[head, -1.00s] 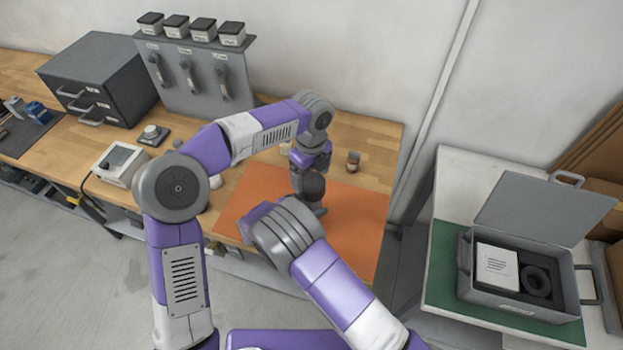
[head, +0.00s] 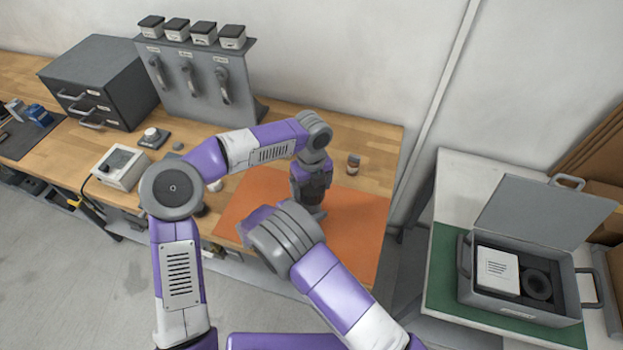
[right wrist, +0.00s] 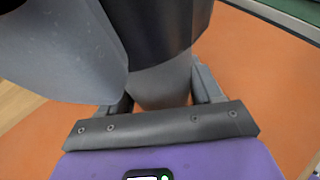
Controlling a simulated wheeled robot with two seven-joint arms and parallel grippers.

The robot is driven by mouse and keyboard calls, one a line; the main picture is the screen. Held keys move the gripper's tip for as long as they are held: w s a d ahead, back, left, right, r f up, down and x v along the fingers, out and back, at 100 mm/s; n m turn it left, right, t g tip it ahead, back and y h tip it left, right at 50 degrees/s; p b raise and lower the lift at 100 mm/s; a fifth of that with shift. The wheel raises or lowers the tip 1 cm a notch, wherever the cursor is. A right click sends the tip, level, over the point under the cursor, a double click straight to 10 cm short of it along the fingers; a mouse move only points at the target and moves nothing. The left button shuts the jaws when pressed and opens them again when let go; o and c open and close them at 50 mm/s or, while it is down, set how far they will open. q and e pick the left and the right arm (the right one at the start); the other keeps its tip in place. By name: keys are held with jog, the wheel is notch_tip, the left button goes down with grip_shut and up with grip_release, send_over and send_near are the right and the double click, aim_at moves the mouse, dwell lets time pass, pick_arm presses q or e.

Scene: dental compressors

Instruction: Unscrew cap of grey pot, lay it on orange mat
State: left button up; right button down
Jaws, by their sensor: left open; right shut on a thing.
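The grey pot (right wrist: 162,88) stands over the orange mat (head: 357,222), between the fingers of my right gripper (right wrist: 163,93), which is shut on it. The dark cap (right wrist: 172,28) tops the pot in the right wrist view. In the head view the pot and cap are mostly hidden behind my grippers. My left gripper (head: 312,193) is open and points down over the cap. One of its grey fingers is close beside the cap in the right wrist view; I cannot tell if it touches.
A small brown-capped jar (head: 353,164) stands on the wooden bench behind the mat. A white control box (head: 122,165) and a dark drawer unit (head: 100,80) are to the left. An open grey case (head: 525,290) sits on the right table. The mat's right part is bare.

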pick_arm(q)
jog(key=shift+f, duration=0.15)
jog(key=shift+c, duration=0.4)
jog(key=c, duration=0.8)
pick_arm(e)
jog(key=shift+r, duration=0.1)
pick_arm(q)
jog(key=n, duration=0.3)
jog(key=o, duration=1.1)
jog(key=shift+o, duration=0.2)
pick_arm(e)
jog(key=shift+w, duration=0.1)
pick_arm(q)
jog(key=shift+a, duration=0.1)
pick_arm(e)
jog(key=shift+d, duration=0.1)
